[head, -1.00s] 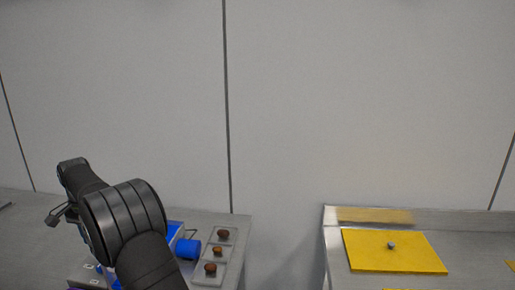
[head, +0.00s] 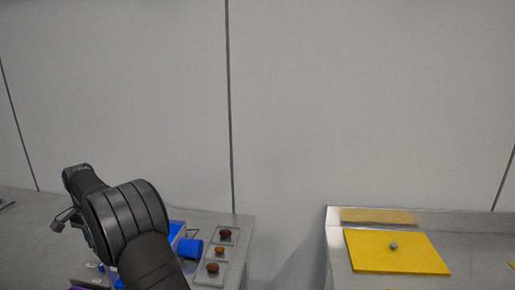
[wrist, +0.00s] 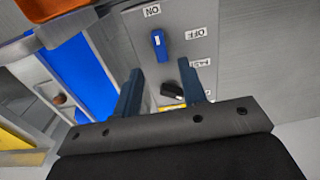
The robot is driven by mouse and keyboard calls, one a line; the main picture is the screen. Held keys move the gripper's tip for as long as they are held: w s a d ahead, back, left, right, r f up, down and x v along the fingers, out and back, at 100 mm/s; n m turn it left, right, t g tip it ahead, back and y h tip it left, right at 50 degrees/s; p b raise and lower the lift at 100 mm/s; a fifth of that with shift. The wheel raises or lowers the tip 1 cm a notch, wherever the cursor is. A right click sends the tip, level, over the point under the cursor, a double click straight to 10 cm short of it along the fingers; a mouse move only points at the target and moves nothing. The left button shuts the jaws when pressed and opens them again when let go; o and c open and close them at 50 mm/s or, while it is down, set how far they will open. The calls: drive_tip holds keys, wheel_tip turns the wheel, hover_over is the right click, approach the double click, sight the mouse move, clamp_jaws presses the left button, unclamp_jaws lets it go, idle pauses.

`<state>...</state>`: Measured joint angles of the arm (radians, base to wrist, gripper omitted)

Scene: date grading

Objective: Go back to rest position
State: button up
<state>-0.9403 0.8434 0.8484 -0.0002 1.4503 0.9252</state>
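My arm (head: 125,215) stands at the left of the head view, bent over a machine on the bench. My gripper (wrist: 160,67) shows in the wrist view with its two dark blue fingers apart and nothing between them. In the head view the fingers are hidden. Beyond the fingers is a grey control panel (wrist: 205,20) with ON and OFF labels, a blue switch lever (wrist: 159,45) and a black knob (wrist: 172,95). The lever's tip is towards the ON label. I cannot tell whether a finger touches the panel; the knob appears close to the right finger.
A tray (head: 231,256) with three brown dates lies right of the machine's blue cylinder (head: 190,248). A gap separates this bench from the right bench, where a yellow board (head: 375,260) holds a small grey piece (head: 394,246). The wall behind is bare.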

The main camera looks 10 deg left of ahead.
wheel_tip(320, 180, down, 7)
drive_tip(key=shift+f, duration=0.1)
drive_tip(key=shift+m, duration=1.1)
wheel_tip(320, 180, up, 17)
drive_tip(key=f+m+g+y, duration=0.1)
drive_tip(key=f+m, duration=0.1)
drive_tip(key=f, duration=0.3)
drive_tip(key=f+m+g+y, duration=0.1)
drive_tip(key=f+m, duration=0.1)
drive_tip(key=f, duration=0.3)
drive_tip(key=f+m+g+y, duration=0.1)
drive_tip(key=f+m, duration=0.1)
drive_tip(key=f, duration=0.3)
drive_tip(key=shift+w+d+f+m, duration=0.35)
drive_tip(key=shift+w+f+m, duration=0.05)
drive_tip(key=shift+d+f+m, duration=0.15)
drive_tip(key=shift+f+m, duration=0.15)
drive_tip(key=shift+f, duration=0.25)
drive_tip(key=shift+r, duration=0.1)
